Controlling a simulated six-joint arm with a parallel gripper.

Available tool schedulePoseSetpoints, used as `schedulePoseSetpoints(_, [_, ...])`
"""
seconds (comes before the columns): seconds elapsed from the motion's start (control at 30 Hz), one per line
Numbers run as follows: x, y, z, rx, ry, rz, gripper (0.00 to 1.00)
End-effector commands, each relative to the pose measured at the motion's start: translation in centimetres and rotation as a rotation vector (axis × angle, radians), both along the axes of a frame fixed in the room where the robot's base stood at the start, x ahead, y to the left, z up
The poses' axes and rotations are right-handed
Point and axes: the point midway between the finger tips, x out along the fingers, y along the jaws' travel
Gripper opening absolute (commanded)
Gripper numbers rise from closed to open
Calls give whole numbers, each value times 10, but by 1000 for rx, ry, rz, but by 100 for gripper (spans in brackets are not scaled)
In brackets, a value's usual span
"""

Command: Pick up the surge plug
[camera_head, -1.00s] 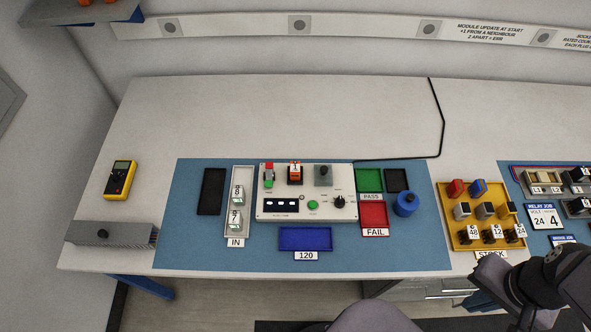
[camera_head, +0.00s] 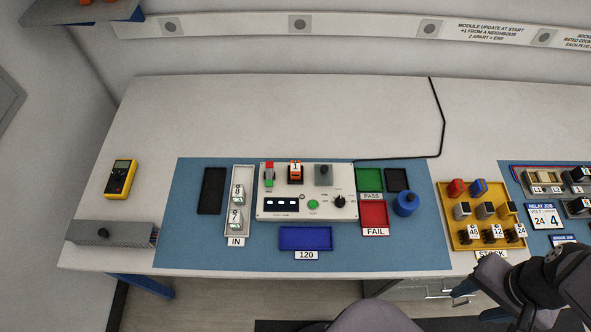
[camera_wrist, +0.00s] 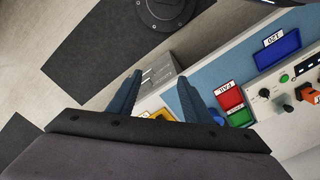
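A yellow stock tray (camera_head: 446,215) at the right of the bench holds several plugs. Its back row has a red plug (camera_head: 456,188) and a blue plug (camera_head: 478,188). The middle row has grey and yellow-topped plugs (camera_head: 485,210). The front row has dark plugs marked 48, 12 and 24 (camera_head: 497,236). No readable label tells which one is the surge plug. My gripper (camera_wrist: 159,78) is open and empty, its two dark blue fingers apart. It is in front of the tray, near the bench's front edge, and a bit of the tray shows between the fingers in the wrist view.
A blue mat (camera_head: 170,255) carries a test panel (camera_head: 300,190), a white IN tray (camera_head: 238,172) with two pieces, green PASS and red FAIL trays, and a blue 120 tray (camera_head: 306,238). A blue knobbed cylinder (camera_head: 405,205) stands left of the stock tray.

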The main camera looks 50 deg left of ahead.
Motion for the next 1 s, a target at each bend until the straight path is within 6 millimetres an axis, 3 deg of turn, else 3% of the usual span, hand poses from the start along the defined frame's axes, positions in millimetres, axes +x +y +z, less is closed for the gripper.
schedulePoseSetpoints(0.27, [7, 4, 0, 0, 1, 13, 45])
schedulePoseSetpoints(0.47, [49, 30, 4, 0, 0, 81, 45])
schedulePoseSetpoints(0.67, [110, 97, 5, 0, 1, 201, 45])
schedulePoseSetpoints(0.8, [142, 160, 2, -1, 3, 292, 45])
schedulePoseSetpoints(1.0, [161, 262, -10, -1, 3, 420, 45])
